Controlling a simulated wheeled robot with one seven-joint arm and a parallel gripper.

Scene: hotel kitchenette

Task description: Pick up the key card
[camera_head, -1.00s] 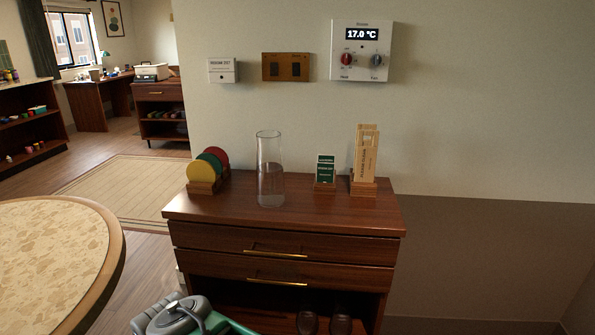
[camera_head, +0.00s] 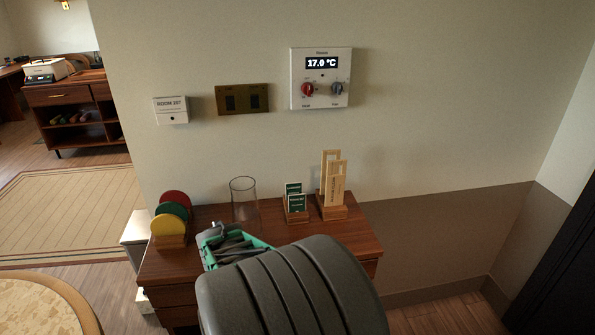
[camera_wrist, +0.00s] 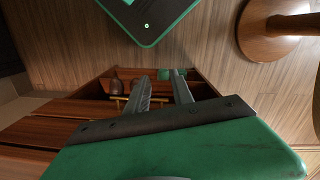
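Small green cards (camera_head: 294,189) with white print stand in a little wooden holder on the cabinet (camera_head: 350,230). I cannot tell for sure which of them is the key card. My gripper (camera_head: 222,230) shows in the head view in front of the cabinet, left of the card holder and apart from it; my own dark arm hides much of it. In the wrist view my gripper (camera_wrist: 161,80) has its two fingers apart with nothing between them.
A clear glass carafe (camera_head: 244,200) stands left of the cards, and wooden tags (camera_head: 333,180) in a stand are on their right. Coloured discs (camera_head: 173,213) stand at the cabinet's left end. A round table (camera_head: 40,308) is at lower left. The wall is close behind.

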